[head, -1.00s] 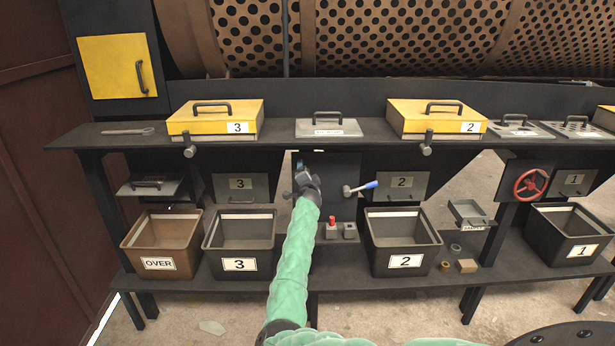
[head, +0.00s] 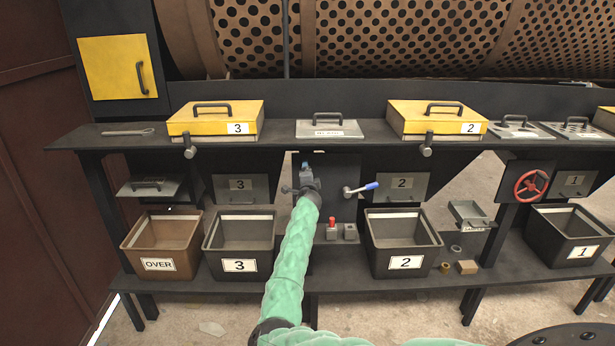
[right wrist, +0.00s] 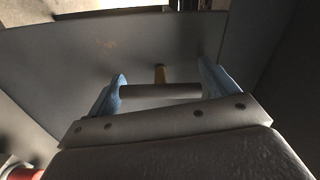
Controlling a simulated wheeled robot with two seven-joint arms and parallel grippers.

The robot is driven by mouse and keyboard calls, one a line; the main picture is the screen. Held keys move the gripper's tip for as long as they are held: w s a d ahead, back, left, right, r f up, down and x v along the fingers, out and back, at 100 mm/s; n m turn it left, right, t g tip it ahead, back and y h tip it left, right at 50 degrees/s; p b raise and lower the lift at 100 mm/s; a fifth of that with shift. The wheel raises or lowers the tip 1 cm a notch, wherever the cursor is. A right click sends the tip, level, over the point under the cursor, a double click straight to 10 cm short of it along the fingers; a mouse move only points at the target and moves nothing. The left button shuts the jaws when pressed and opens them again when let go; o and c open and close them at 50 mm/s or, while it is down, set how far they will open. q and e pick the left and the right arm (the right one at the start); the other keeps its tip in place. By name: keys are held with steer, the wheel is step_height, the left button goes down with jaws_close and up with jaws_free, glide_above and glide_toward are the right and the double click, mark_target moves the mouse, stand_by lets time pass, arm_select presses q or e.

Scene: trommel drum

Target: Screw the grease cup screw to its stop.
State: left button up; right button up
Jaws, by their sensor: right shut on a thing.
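The grease cup screw (right wrist: 160,91) shows in the right wrist view as a grey crossbar on a short brass-coloured stem that meets a dark panel. My right gripper (right wrist: 163,76) has its two blue fingers at the two ends of this bar and is shut on it. In the head view my right gripper (head: 306,172) is at the dark middle panel (head: 340,205), below the bench top, and it hides most of the screw there. How deep the screw sits cannot be told. My left gripper is in neither current view.
Bin 3 (head: 239,265) and bin 2 (head: 404,262) flank the panel on the lower shelf. The bench top (head: 285,130) overhangs above.

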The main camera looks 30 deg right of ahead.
steer(key=o, duration=0.8)
steer(key=shift+s+a+f, duration=0.15)
steer(key=shift+s+a, duration=0.05)
steer(key=shift+s, duration=0.15)
arm_select(q)
steer(key=shift+w+d+r+b, duration=0.2)
steer(key=shift+d+r+b, duration=0.15)
steer(key=shift+r, duration=0.5)
steer(key=shift+w+d+r+b, duration=0.2)
steer(key=shift+r+b, duration=0.25)
steer(key=shift+r, duration=0.35)
steer(key=shift+w+d+r+b, duration=0.15)
steer(key=shift+d+r+b, duration=0.2)
steer(key=shift+r, duration=0.5)
arm_select(e)
steer(key=shift+v, duration=3.5)
